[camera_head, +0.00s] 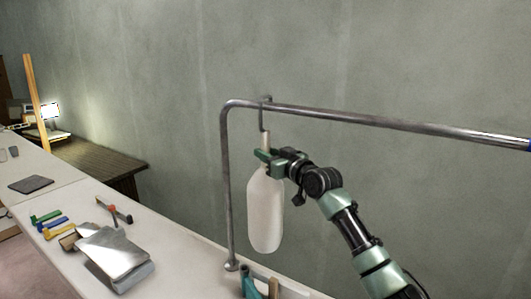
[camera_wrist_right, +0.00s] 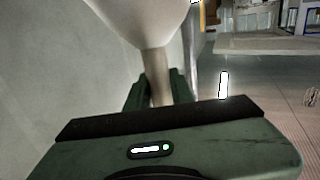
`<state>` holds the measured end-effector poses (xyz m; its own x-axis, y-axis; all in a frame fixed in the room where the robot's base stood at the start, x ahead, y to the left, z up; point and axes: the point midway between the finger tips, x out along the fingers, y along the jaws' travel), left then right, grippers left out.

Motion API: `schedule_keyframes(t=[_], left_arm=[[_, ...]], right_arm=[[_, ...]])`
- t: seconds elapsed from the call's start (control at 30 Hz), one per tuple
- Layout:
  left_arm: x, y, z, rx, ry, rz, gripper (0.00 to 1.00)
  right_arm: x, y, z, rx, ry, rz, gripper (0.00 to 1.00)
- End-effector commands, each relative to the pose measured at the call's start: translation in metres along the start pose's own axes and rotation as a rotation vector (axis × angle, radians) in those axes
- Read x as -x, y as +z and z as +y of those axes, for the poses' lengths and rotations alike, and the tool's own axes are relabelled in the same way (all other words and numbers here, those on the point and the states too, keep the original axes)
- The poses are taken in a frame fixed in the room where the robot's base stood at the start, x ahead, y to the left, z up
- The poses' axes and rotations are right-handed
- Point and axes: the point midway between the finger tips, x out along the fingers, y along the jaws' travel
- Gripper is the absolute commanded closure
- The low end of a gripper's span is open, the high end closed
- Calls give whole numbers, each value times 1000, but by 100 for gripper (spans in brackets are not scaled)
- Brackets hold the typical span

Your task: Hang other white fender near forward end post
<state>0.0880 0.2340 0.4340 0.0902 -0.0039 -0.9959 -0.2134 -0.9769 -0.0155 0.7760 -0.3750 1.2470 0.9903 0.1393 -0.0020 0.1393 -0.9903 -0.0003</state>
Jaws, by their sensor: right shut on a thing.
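A white fender (camera_head: 265,212) hangs upright below the metal rail (camera_head: 380,120), close to the end post (camera_head: 228,185) and just right of it. A hook (camera_head: 263,112) above the fender reaches over the rail near the bend. My right gripper (camera_head: 268,155) is shut on the fender's narrow neck, below the hook. In the right wrist view the fender's pale neck (camera_wrist_right: 158,80) sits between my two fingers, with its wide body at the top of the picture. Whether the hook bears the fender's weight cannot be told.
The white deck (camera_head: 180,235) holds a silver box (camera_head: 112,255), a red-tipped tool (camera_head: 115,212) and several coloured clips (camera_head: 55,225) at left. A blue mark (camera_head: 528,145) is on the rail at far right. A plain wall lies behind.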

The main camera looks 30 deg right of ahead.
Motion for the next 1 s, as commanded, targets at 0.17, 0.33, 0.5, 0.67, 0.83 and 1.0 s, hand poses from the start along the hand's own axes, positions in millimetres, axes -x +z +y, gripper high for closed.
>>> schedule_keyframes(t=[0.17,0.33,0.5,0.67,0.83,1.0], left_arm=[[-2,0,0,0,0,0,52],[-2,0,0,0,0,-1,52],[-2,0,0,0,0,-1,52],[-2,0,0,1,0,-1,52],[-2,0,0,1,0,-1,52],[-8,1,0,1,0,0,52]], right_arm=[[0,0,0,1,1,7,100],[0,0,0,0,1,7,100],[0,0,0,0,1,7,55],[0,2,0,0,1,4,52],[0,6,0,0,0,-4,52],[14,6,1,2,1,0,52]])
